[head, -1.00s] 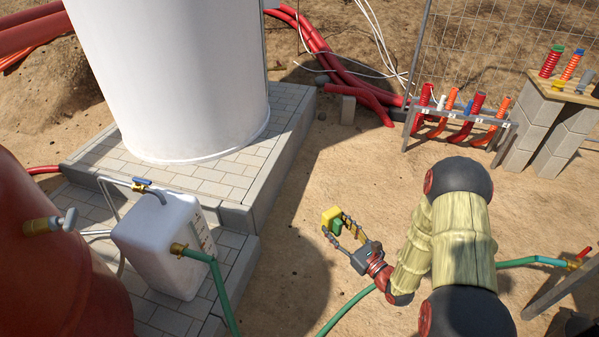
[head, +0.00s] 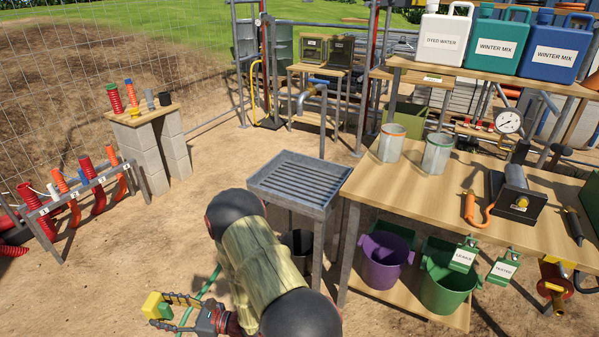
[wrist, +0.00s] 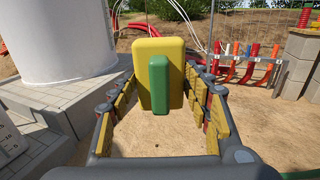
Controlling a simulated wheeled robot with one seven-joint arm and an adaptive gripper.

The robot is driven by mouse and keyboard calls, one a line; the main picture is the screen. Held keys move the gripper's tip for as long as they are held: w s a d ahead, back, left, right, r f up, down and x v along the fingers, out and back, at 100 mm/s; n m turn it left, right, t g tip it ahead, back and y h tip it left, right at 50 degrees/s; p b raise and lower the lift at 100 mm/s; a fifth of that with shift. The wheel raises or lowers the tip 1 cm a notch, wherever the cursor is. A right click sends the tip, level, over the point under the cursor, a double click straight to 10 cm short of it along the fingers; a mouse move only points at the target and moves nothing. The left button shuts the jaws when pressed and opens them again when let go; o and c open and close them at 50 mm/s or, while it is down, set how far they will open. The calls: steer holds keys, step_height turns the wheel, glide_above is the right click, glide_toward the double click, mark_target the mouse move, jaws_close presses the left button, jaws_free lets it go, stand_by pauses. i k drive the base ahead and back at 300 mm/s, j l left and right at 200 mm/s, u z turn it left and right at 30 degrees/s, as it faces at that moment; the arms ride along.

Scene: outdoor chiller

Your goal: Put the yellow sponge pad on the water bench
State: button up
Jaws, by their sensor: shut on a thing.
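The yellow sponge pad (head: 152,303) has a green part facing my gripper (head: 165,311). It is held between the fingertips, out at the lower left of the head view, above sandy ground. In the wrist view the pad (wrist: 174,50) stands upright between the two fingers, its green strip (wrist: 159,84) towards the camera. A wooden bench (head: 415,205), apparently the water bench, is at the right of the head view, apart from the pad. It carries two clear jars, an orange-handled tool and a black device. Labelled jugs stand on a shelf above it.
A grey slatted tray stand (head: 297,180) adjoins the bench's left end. Purple (head: 386,258) and green (head: 446,285) buckets sit below the bench. A hose rack (head: 85,190) and block-legged table (head: 150,112) are at left. Open sand lies between them and the tray stand.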

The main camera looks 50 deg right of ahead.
mark_target(409, 185)
steer(key=z, duration=0.5)
steer(key=l+z, duration=0.1)
steer(key=z, duration=0.85)
steer(key=i+z, duration=0.1)
steer(key=z, duration=0.35)
